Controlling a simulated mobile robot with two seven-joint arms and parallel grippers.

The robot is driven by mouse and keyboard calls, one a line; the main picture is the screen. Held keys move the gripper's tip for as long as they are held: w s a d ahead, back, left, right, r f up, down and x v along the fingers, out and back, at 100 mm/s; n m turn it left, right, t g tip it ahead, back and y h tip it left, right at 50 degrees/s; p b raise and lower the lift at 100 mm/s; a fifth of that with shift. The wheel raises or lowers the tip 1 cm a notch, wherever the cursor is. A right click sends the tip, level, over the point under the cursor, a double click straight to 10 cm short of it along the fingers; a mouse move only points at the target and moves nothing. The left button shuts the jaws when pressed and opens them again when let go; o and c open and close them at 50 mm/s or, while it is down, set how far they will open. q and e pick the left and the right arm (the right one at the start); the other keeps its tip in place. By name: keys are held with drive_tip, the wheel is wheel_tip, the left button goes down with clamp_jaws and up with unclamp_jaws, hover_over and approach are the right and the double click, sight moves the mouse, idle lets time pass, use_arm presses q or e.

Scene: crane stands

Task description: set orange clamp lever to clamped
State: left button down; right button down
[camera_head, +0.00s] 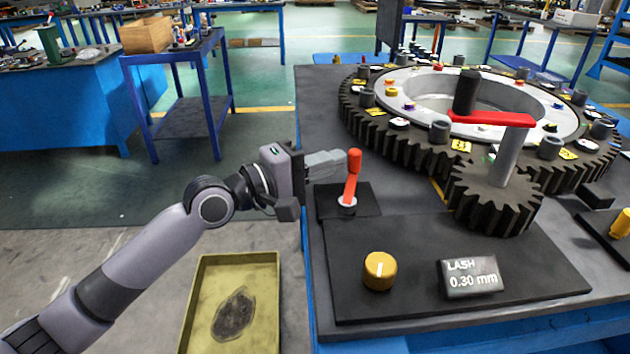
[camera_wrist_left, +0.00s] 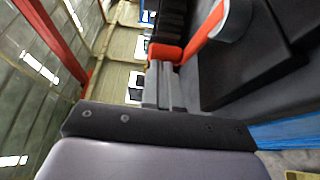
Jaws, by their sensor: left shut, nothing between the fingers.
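The orange clamp lever (camera_head: 352,178) stands nearly upright, tilted slightly right at its top, on a small dark plate (camera_head: 365,199) near the table's left edge. My left gripper (camera_head: 342,161) comes in from the left at the height of the lever's upper part. Its fingers are shut together with nothing between them. The fingertips are partly behind the lever's knob in the head view. In the left wrist view the lever (camera_wrist_left: 207,29) lies just beyond the fingertips (camera_wrist_left: 160,66). I cannot tell whether they touch. My right gripper is not in view.
A yellow knob (camera_head: 379,271) and a display reading "LASH 0.30 mm" (camera_head: 470,277) sit on a dark panel in front. A small gear (camera_head: 491,199) with a red crank arm (camera_head: 490,118) and a large toothed ring (camera_head: 400,128) stand right of the lever. A yellow tray (camera_head: 268,262) lies left of the table.

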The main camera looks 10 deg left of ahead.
use_arm(q)
drive_tip(key=m+g+b, duration=0.1)
drive_tip(key=b, duration=0.1)
drive_tip(key=d+g+h+b, duration=0.1)
drive_tip(key=b, duration=0.2)
drive_tip(key=shift+w+f+m+h, duration=0.3)
drive_tip(key=shift+m, duration=0.1)
drive_tip(key=shift+w+d+r+m+g+h+b, duration=0.1)
drive_tip(key=shift+d+m+g+h+b, duration=0.2)
drive_tip(key=shift+g+b, duration=0.35)
drive_tip(key=shift+d+r+m+g+h+b, duration=0.1)
drive_tip(key=shift+m+g+h+b, duration=0.2)
drive_tip(key=shift+m+g+b, duration=0.15)
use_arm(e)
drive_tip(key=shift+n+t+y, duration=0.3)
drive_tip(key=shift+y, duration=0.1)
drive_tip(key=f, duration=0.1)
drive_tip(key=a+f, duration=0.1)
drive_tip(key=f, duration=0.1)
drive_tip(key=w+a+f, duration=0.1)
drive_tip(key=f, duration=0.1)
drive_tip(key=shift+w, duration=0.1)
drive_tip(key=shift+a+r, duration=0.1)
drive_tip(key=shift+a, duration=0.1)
use_arm(q)
drive_tip(key=shift+r, duration=0.1)
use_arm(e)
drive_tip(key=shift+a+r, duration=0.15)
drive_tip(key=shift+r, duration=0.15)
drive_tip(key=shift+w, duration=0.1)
